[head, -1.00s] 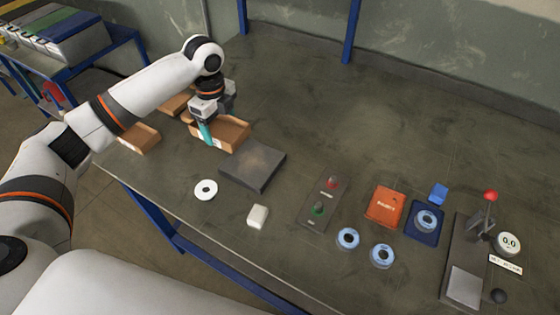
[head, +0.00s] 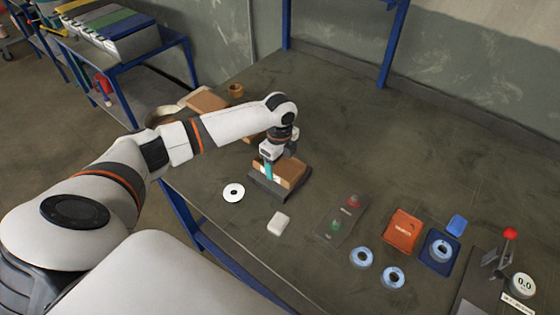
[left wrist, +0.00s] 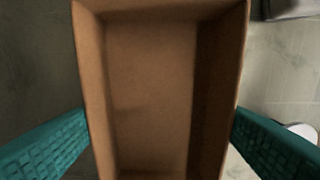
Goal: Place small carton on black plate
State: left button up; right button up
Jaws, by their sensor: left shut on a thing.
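The small carton (head: 293,172) is a brown, open-topped box, seen over the black plate (head: 266,193) in the head view. My left gripper (head: 270,172) is shut on it, its teal fingers on either side. In the left wrist view the carton (left wrist: 150,85) is empty inside and lies between the two teal fingers (left wrist: 160,140). The carton covers much of the plate, whose front edge and corner still show. I cannot tell whether the carton's underside touches the plate. My right gripper is not in view.
A white disc (head: 233,193) and a white block (head: 279,222) lie near the plate. Another brown carton (head: 207,101) is behind my arm. To the right are a button panel (head: 342,220), an orange box (head: 403,231) and blue-ringed discs (head: 393,277).

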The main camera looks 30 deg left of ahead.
aim_at(280, 169)
pick_arm(q)
jog(key=shift+f, duration=0.25)
jog(key=shift+f, duration=0.1)
jog(key=o, duration=1)
notch_tip(280, 169, up, 12)
jog(key=shift+r+b, duration=0.15)
jog(key=shift+b, duration=0.75)
